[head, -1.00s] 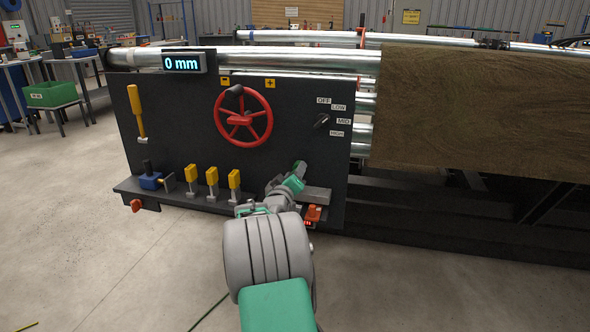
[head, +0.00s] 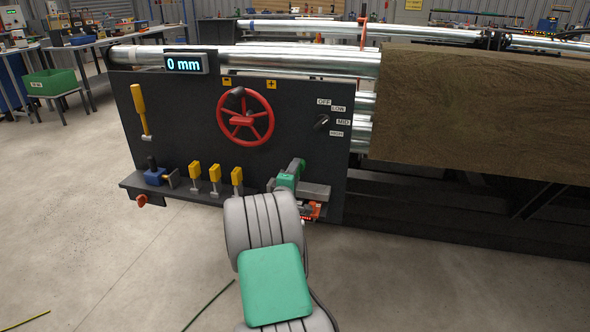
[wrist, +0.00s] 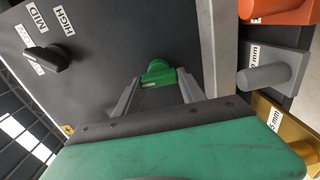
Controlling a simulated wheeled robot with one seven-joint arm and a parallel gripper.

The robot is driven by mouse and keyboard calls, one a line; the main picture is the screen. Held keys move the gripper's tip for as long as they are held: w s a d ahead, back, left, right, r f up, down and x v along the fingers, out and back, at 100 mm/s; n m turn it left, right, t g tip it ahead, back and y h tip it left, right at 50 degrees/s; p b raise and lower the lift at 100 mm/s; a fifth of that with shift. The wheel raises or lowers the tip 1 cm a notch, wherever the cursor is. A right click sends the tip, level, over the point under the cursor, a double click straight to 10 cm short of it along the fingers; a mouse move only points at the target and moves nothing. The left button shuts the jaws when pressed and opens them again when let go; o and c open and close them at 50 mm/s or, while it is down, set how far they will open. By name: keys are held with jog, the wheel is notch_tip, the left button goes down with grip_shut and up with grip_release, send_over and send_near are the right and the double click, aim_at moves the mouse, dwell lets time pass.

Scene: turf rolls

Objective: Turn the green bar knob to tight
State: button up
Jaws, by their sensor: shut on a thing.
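The green bar knob (wrist: 156,72) is on the dark panel (wrist: 110,45) in the wrist view, with a pale strip along its near edge. My gripper (wrist: 155,79) has one grey finger on each side of the knob and is shut on it. In the head view my gripper (head: 291,176) is at the lower right of the panel, and my arm and wrist hide the knob. I cannot read any tight or loose marking near it.
A red handwheel (head: 245,117) and a black selector (head: 322,122) are above my gripper. Yellow levers (head: 237,177) stand on the ledge to its left. Orange (wrist: 272,10), grey (wrist: 275,74) and yellow blocks lie close to its right in the wrist view.

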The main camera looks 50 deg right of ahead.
dwell(0.4)
jog(key=o, duration=1.4)
jog(key=shift+c, duration=0.2)
jog(key=p+v, duration=0.1)
jog(key=v, duration=0.6)
jog(key=shift+s+a, duration=0.2)
jog(key=shift+a, duration=0.2)
